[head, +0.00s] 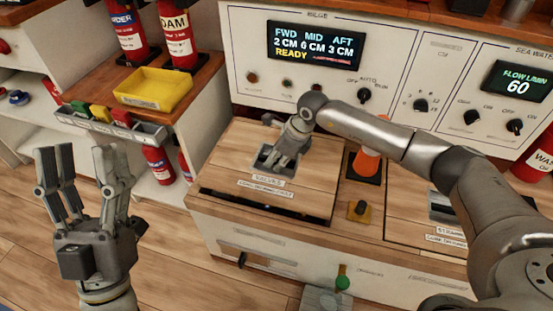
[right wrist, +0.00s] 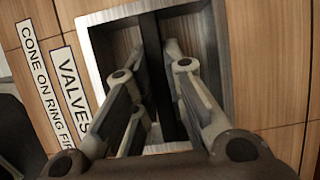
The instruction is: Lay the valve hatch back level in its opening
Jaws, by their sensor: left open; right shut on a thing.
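The valve hatch (head: 235,150) is a wooden panel labelled VALVES on the counter at centre. Its recessed metal pull (right wrist: 108,60) has a dark bar across it. My right gripper (head: 272,160) reaches into this recess, its fingers shut on the bar in the right wrist view (right wrist: 165,110). My left gripper (head: 85,165) is open and empty, fingers up, left of the counter above the floor.
An orange cone (head: 367,163) stands on a dark pad right of the hatch, partly behind my right arm. A yellow block with a dark knob (head: 358,210) sits nearer. Another hatch (head: 405,205) is at right. A yellow bin (head: 153,88) and fire extinguishers (head: 178,35) stand back left.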

